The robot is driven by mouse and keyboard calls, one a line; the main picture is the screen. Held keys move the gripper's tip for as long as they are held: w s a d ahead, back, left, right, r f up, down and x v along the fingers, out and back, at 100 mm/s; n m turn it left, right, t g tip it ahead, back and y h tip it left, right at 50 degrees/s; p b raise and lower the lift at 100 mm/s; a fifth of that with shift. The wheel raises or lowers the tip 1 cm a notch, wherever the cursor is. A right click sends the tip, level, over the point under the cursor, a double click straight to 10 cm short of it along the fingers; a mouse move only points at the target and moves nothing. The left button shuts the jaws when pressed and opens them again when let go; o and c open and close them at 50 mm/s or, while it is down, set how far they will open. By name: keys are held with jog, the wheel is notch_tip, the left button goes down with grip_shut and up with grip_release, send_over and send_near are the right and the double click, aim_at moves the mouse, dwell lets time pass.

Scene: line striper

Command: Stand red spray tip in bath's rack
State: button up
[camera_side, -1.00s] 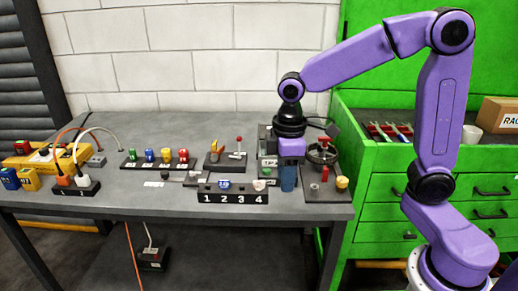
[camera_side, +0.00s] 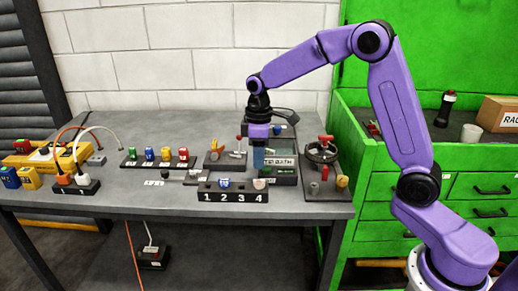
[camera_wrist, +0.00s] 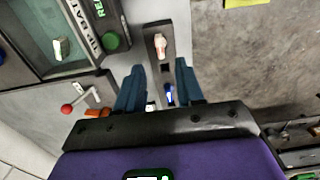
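The tip bath (camera_side: 284,179) is a dark box with a label, at the right of the bench; in the wrist view its tray (camera_wrist: 78,62) holds a small pale piece (camera_wrist: 60,48). The numbered black block (camera_side: 232,196) carries a blue tip (camera_side: 224,183) and a pale tip (camera_side: 260,184). In the wrist view the pale tip (camera_wrist: 160,44) shows reddish marks, and the blue tip (camera_wrist: 168,95) lies between my fingers in the picture. My gripper (camera_side: 258,165) is open, above and behind the block. I cannot tell for certain which piece is the red spray tip.
A red-knobbed lever (camera_side: 238,139) and an orange-red piece (camera_side: 214,154) stand left of my gripper. A handwheel (camera_side: 321,152) stands on a panel at right. Several coloured pieces (camera_side: 166,155) stand on a strip at left.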

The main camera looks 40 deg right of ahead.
aim_at(259, 180)
jog(key=shift+f, duration=3.75)
jog(key=shift+c, duration=0.3)
grip_shut()
jog(key=shift+r, duration=0.7)
jog(key=shift+r, duration=2.4)
